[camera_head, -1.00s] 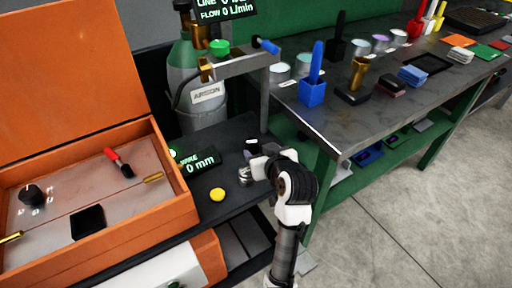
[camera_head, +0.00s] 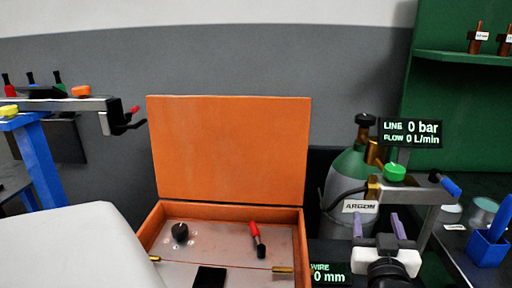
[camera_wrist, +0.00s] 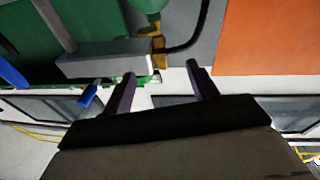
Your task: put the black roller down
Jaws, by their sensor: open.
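My gripper (camera_head: 378,226) is open, with two purple fingers apart and nothing seen between them. It is at the lower right of the head view, in front of the gas bottle and right of the orange box. In the wrist view my gripper (camera_wrist: 160,72) also shows a clear gap between its fingers. A small black round piece (camera_head: 180,232) sits on the grey floor of the orange box, at its left; it may be the black roller, but I cannot be sure. It is well left of my gripper, not touching it.
The orange box (camera_head: 152,226) stands open with its lid (camera_head: 232,150) upright. A red-handled tool (camera_head: 256,236) and a black pad (camera_head: 209,277) lie inside. The gas bottle (camera_head: 345,180) and a grey bracket (camera_head: 425,194) stand close behind my gripper. A blue-legged stand (camera_head: 40,165) is at left.

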